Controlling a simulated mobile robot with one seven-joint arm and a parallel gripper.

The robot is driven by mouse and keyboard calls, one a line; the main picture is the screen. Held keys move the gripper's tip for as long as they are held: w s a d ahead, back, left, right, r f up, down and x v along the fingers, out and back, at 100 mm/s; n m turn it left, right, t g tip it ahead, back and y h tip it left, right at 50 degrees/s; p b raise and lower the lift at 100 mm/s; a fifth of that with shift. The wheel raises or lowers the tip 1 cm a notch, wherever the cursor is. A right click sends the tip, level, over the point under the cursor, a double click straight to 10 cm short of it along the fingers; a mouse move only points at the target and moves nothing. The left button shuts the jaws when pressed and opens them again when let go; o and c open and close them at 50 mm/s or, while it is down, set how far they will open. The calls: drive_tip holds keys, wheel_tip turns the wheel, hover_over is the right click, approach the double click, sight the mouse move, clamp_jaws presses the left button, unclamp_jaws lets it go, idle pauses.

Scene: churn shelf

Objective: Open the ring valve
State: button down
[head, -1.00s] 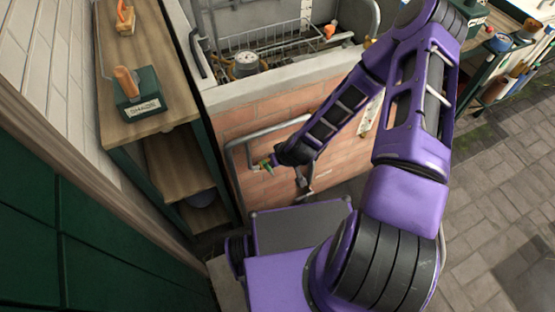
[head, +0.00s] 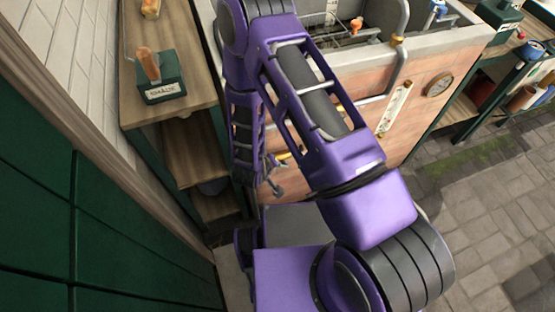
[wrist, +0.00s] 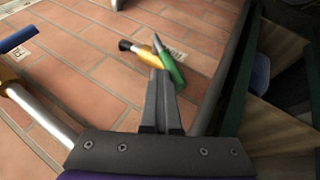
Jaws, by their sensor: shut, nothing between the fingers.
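My gripper (wrist: 163,78) is shut and empty in the wrist view, pointing at the brick wall. Just beyond its fingertips is a green lever handle (wrist: 169,62), slanted, beside a black-tipped metal fitting (wrist: 136,51). The fingertips overlap the lever's lower left side in the picture; I cannot tell whether they touch. A small label plate (wrist: 172,47) is behind it, too blurred to read. A blue handle (wrist: 18,39) is at the upper left, near another label. I cannot tell which fitting is the ring valve. In the head view my arm hides the gripper and the green lever.
A metal pipe with a yellow collar (wrist: 8,76) runs along the wall at the left of the wrist view. Wooden shelves (head: 195,150) stand close on the left in the head view. Paved floor (head: 480,205) is open at right.

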drive_tip(key=s+a+f+n+t+h+b, duration=0.1)
drive_tip(key=a+f+t+h+b, duration=0.1)
drive_tip(key=a+f+h+b, duration=0.1)
drive_tip(key=shift+a+f+n+h+b, duration=0.25)
drive_tip(key=shift+f+n+h+b, duration=0.15)
drive_tip(key=shift+f+h+b, duration=0.7)
drive_tip(key=shift+s+a, duration=0.1)
drive_tip(key=p+v, duration=0.1)
drive_tip(key=v, duration=1.1)
idle(0.4)
